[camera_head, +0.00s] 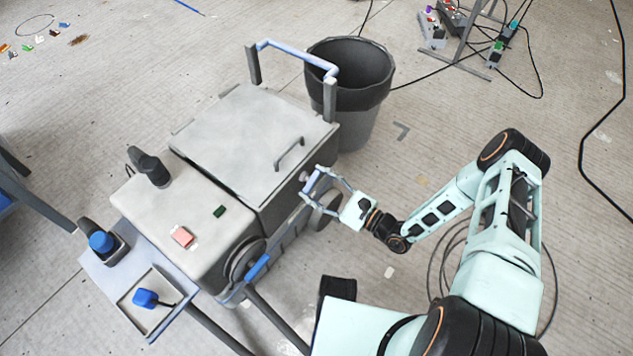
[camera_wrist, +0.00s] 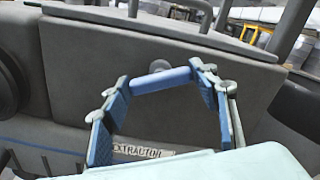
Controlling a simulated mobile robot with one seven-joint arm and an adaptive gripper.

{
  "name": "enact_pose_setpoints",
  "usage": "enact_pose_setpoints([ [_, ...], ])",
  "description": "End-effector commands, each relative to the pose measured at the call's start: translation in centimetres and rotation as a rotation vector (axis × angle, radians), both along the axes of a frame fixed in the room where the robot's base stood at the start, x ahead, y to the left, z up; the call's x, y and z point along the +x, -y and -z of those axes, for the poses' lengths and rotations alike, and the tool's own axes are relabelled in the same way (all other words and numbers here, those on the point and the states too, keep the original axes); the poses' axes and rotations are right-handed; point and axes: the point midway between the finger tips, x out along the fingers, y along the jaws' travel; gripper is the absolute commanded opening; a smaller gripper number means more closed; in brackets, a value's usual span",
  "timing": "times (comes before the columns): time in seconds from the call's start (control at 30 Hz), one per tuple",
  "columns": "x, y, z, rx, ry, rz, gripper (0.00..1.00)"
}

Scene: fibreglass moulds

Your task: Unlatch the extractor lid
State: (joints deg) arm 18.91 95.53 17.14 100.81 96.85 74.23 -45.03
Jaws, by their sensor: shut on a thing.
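The extractor (camera_head: 180,225) is a grey wheeled machine, and the wrist view shows its front panel (camera_wrist: 90,70) with partly hidden "EXTRACTOR" lettering. Its flat grey lid (camera_head: 245,135) lies closed, with a dark bar handle (camera_head: 289,153) on top; the lid edge also shows in the wrist view (camera_wrist: 150,22). A latch with a blue-lilac bar (camera_wrist: 160,79) on a round dark mount sits on the panel below the lid. My gripper (camera_head: 311,182) is at this side, its fingertips (camera_wrist: 159,82) at both ends of the bar, shut on it. In the head view the fingers mostly hide the latch.
A black bin (camera_head: 350,120) stands behind the extractor, beside its blue push handle (camera_head: 298,55). A side tray (camera_head: 125,310) holds a blue-topped item (camera_head: 146,298). Cables lie on the floor at right. The floor right of the extractor is mostly open.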

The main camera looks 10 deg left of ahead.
Motion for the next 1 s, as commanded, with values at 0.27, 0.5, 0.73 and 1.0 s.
enact_pose_setpoints([
  [0.27, 0.07, -0.07, -0.22, -0.099, 0.24, 0.003, 0.31],
  [0.5, 0.02, -0.09, -0.24, -0.185, 0.451, 0.003, 0.31],
  [0.73, 0.03, -0.1, -0.23, -0.269, 0.651, 0.005, 0.31],
  [1.0, 0.04, -0.11, -0.16, -0.35, 0.85, 0.004, 0.31],
])
